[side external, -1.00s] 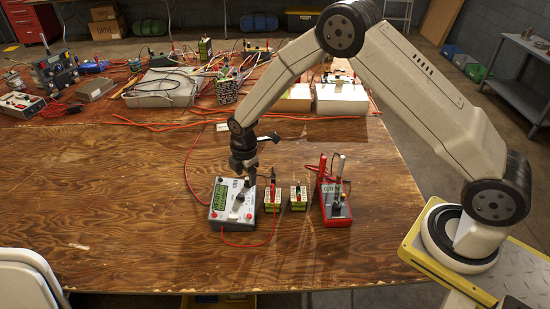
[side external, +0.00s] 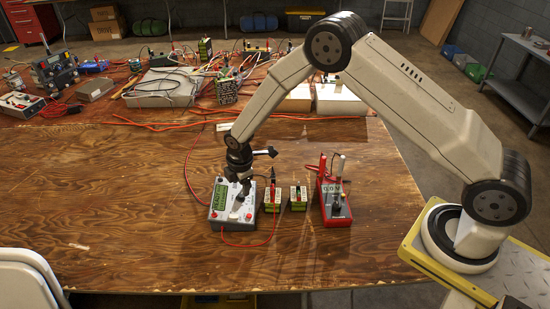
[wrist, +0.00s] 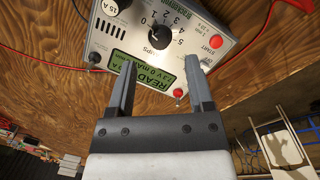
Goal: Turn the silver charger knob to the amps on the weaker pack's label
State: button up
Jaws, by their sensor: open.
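The silver charger (side external: 217,213) stands on the wooden bench with a green display. In the wrist view its face (wrist: 205,20) fills the top, with a black knob (wrist: 161,48) inside a numbered amps scale; I cannot tell exactly where its pointer sits. My gripper (side external: 240,190) is over the charger. In the wrist view its fingers (wrist: 158,70) are open and point toward the knob, with nothing between them. Two small green packs, one left (side external: 272,202) and one right (side external: 298,199), stand right of the charger. Their labels are too small to read.
A red meter (side external: 337,207) with probes stands right of the packs. A red lead (side external: 262,241) loops in front of the charger. Wired equipment (side external: 165,88) crowds the back of the bench. The front left of the bench is clear.

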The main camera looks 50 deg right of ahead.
aim_at(241, 195)
jog(key=shift+w+f, duration=0.15)
jog(key=shift+f, duration=1)
jog(key=shift+w+f, duration=0.1)
jog(key=shift+f, duration=1.05)
grip_shut()
